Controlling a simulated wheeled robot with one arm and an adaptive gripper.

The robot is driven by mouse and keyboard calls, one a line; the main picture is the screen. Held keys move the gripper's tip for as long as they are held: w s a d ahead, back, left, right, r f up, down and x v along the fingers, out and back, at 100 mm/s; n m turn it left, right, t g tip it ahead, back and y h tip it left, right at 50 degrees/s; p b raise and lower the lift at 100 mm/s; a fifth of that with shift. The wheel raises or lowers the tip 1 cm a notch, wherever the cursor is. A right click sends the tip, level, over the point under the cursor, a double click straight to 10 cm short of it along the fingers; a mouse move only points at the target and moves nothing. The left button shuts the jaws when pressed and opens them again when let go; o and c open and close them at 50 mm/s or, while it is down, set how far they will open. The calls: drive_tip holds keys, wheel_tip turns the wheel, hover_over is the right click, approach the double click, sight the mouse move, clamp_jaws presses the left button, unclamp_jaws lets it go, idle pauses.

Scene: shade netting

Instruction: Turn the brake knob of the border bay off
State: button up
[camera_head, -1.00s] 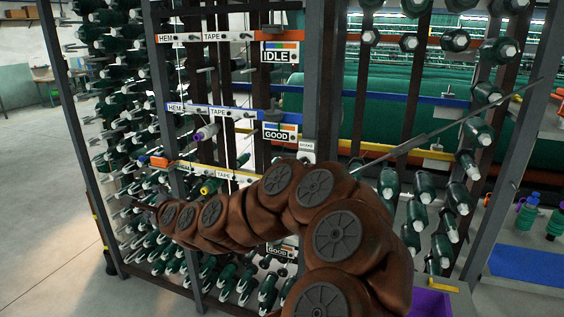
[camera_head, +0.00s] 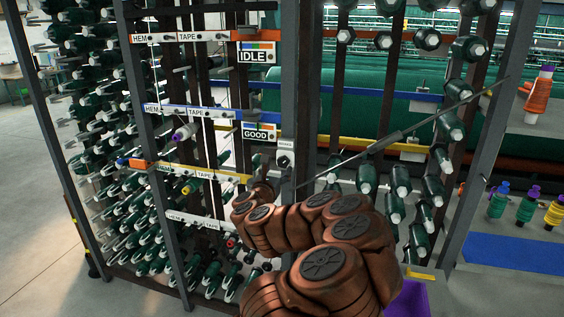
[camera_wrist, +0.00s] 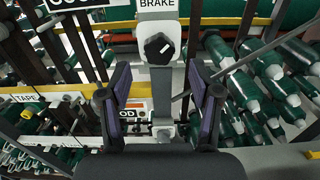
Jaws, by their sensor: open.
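The black brake knob (camera_wrist: 158,47) sits on a pale plate under a BRAKE label (camera_wrist: 157,4) in the wrist view. A small white mark shows on its face. My gripper (camera_wrist: 160,72) is open, its two fingers apart below and to either side of the knob, not visibly touching it. In the head view the brake plate (camera_head: 285,146) is on the grey post, just above my brown arm. My gripper is mostly hidden behind the arm there. I cannot read a border label on any bay.
The rack holds several green spools (camera_head: 230,275). An IDLE sign (camera_head: 255,57) and a GOOD sign (camera_head: 259,135) hang left of the post. A thin dark rod (camera_head: 400,135) slants across the right bay. A yellow rail (camera_wrist: 200,21) runs behind the knob.

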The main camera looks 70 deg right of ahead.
sight(282, 163)
drive_tip(key=d, duration=0.1)
drive_tip(key=d+p, duration=0.1)
drive_tip(key=d, duration=0.1)
drive_tip(key=d+p, duration=0.1)
drive_tip(key=d, duration=0.1)
drive_tip(key=shift+w+d+r, duration=0.1)
drive_tip(key=shift+w, duration=0.2)
drive_tip(key=shift+w+d+p, duration=0.1)
drive_tip(key=shift+d+p, duration=0.2)
drive_tip(key=shift+d, duration=0.1)
drive_tip(key=c, duration=1.1)
